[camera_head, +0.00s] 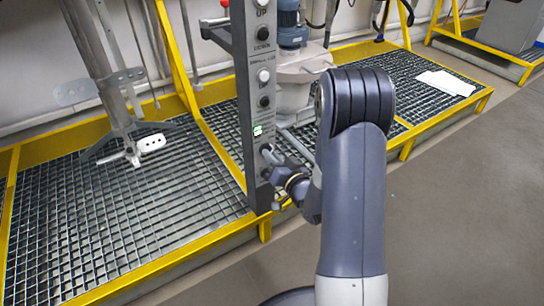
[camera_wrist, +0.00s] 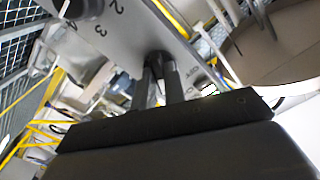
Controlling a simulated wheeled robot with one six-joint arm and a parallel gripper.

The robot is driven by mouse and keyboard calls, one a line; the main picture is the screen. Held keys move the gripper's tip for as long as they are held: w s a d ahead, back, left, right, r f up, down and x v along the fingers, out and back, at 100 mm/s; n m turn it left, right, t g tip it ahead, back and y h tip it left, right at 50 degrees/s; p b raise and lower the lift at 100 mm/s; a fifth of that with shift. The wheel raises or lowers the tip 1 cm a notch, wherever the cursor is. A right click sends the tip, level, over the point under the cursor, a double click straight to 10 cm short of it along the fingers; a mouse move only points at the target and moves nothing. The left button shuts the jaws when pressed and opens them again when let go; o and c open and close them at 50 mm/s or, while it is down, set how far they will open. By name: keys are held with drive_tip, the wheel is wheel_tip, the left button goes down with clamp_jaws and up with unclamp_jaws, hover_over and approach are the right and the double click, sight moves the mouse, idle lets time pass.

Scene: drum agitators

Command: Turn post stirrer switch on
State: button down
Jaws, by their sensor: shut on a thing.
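The grey control post (camera_head: 243,70) stands upright in the head view, with several buttons and a small green light (camera_head: 257,130) on its face. In the head view my gripper (camera_head: 272,162) is against the lower part of the post, partly hidden by my own arm. In the wrist view the two dark fingers of my gripper (camera_wrist: 160,84) are shut on a dark switch knob (camera_wrist: 157,58) on the grey panel (camera_wrist: 135,32). The fingers cover much of the knob, and its setting cannot be read. A second dark knob (camera_wrist: 75,9) is beside the numbers 2 and 3.
Yellow-edged metal grating (camera_head: 140,220) lies around and behind the post. A stirrer shaft (camera_head: 105,70) stands at the left, with a white object (camera_head: 151,143) near its foot. A blue motor (camera_head: 290,22) is behind the post. Grey floor (camera_head: 460,210) at the right is clear.

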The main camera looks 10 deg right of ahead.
drive_tip(key=shift+m, duration=1.3)
drive_tip(key=c, duration=1.5)
unclamp_jaws()
drive_tip(key=shift+o, duration=0.2)
drive_tip(key=shift+s, duration=0.1)
drive_tip(key=p+v, duration=0.1)
drive_tip(key=v, duration=0.9)
drive_tip(key=shift+s, duration=0.35)
drive_tip(key=shift+w, duration=0.1)
